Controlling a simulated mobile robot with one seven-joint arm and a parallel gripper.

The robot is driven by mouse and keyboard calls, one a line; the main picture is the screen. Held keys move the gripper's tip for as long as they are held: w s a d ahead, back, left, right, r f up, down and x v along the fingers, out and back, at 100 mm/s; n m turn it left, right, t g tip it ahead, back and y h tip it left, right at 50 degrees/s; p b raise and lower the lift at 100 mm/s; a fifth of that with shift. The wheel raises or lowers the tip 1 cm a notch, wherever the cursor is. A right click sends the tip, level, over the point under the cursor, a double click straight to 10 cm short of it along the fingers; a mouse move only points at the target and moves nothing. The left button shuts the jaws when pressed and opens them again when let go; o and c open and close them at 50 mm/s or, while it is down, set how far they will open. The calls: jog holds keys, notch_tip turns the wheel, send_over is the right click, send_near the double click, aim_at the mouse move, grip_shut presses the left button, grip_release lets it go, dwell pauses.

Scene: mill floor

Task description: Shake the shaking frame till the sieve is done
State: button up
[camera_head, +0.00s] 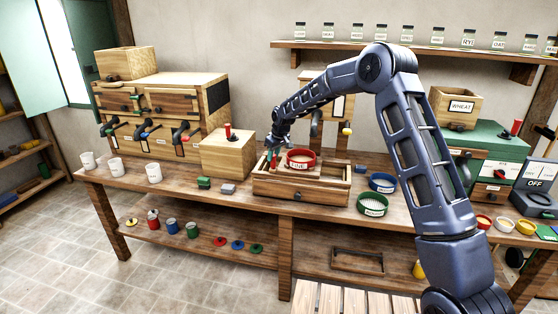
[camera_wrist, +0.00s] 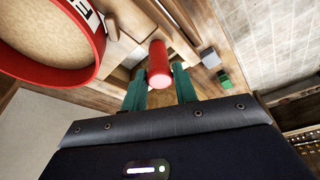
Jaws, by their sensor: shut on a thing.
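The wooden shaking frame (camera_head: 312,192) stands on the bench, with a red labelled sieve (camera_head: 301,162) set on it. The sieve also shows large at the upper left of the wrist view (camera_wrist: 88,62). A red upright handle (camera_wrist: 158,66) is at the frame's left side. My gripper (camera_head: 273,154) is at this handle, left of the sieve. In the wrist view its green fingers (camera_wrist: 160,90) are on either side of the handle and shut on it.
A blue sieve (camera_head: 382,183) and a green sieve (camera_head: 372,204) lie right of the frame. A wooden box (camera_head: 228,156) with a red knob stands to its left, with a green block (camera_head: 204,183) and a grey block (camera_head: 228,188) in front. White cups (camera_head: 153,173) stand further left.

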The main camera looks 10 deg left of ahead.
jog(key=a, duration=1.1)
jog(key=shift+a, duration=0.15)
dwell(0.7)
jog(key=shift+r, duration=0.1)
jog(key=o, duration=0.9)
jog(key=shift+o, duration=0.2)
notch_tip(320, 180, up, 9)
dwell(0.4)
